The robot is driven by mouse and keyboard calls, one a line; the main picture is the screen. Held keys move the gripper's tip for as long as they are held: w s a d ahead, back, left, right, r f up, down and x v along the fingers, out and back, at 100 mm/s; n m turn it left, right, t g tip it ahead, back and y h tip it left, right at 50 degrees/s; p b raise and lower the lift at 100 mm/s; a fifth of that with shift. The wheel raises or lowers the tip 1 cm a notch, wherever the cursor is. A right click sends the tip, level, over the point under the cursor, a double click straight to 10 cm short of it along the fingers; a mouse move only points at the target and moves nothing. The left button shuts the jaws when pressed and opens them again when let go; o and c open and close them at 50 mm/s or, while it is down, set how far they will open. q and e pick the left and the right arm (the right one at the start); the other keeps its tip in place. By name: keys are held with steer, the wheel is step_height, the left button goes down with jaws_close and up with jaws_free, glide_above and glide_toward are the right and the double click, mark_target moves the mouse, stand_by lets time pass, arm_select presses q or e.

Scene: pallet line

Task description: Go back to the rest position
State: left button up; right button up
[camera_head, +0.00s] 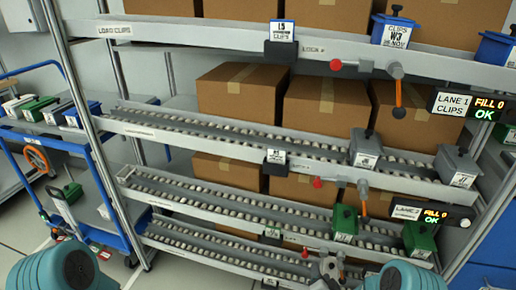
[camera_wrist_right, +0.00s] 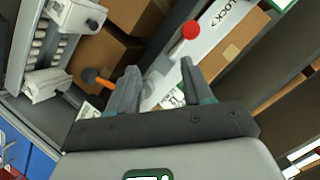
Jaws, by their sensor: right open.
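My right gripper (camera_head: 330,268) is low in the head view, in front of the lowest roller lane of the rack. In the right wrist view its two fingers (camera_wrist_right: 158,82) stand apart with nothing held between them. A red knob (camera_wrist_right: 191,30) and a white rail with lettering show beyond the fingertips. A teal part of my right arm (camera_head: 400,277) is at the bottom right. A teal part of my left arm (camera_head: 65,268) is at the bottom left, and whether the left gripper's jaws are open cannot be made out.
Red-knobbed and orange-handled levers (camera_head: 363,190) stick out. A blue cart (camera_head: 60,140) with small bins stands at left. Some floor shows bottom left.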

steer(key=s+a+r+n+g+y+p, duration=0.2)
steer(key=s+r+g+p, duration=0.1)
steer(key=s+r+p, duration=0.35)
steer(key=s+a+r+n+g+y+p, duration=0.1)
steer(key=s+a+r+g+p, duration=0.1)
steer(key=s+r+p, duration=0.45)
arm_select(q)
steer(key=s+r+g, duration=0.1)
steer(key=s+r, duration=0.1)
steer(key=r, duration=0.6)
steer(key=s+d+r, duration=0.1)
steer(key=s+r, duration=0.1)
steer(key=r, duration=0.6)
steer(key=shift+s+g, duration=0.25)
steer(key=shift+g, duration=0.15)
arm_select(e)
steer(key=s+a+n+g+y, duration=0.1)
steer(key=s+g, duration=0.3)
steer(key=s, duration=0.5)
steer(key=s+a+r+n+g+y, duration=0.1)
steer(key=s+a+n+g, duration=0.2)
steer(key=s, duration=0.6)
steer(key=shift+s+a+r+n+g, duration=0.25)
steer(key=shift+s+a+n+g, duration=0.05)
steer(key=shift+n+g, duration=0.35)
arm_select(q)
steer(key=shift+d, duration=0.1)
arm_select(e)
steer(key=shift+c, duration=0.7)
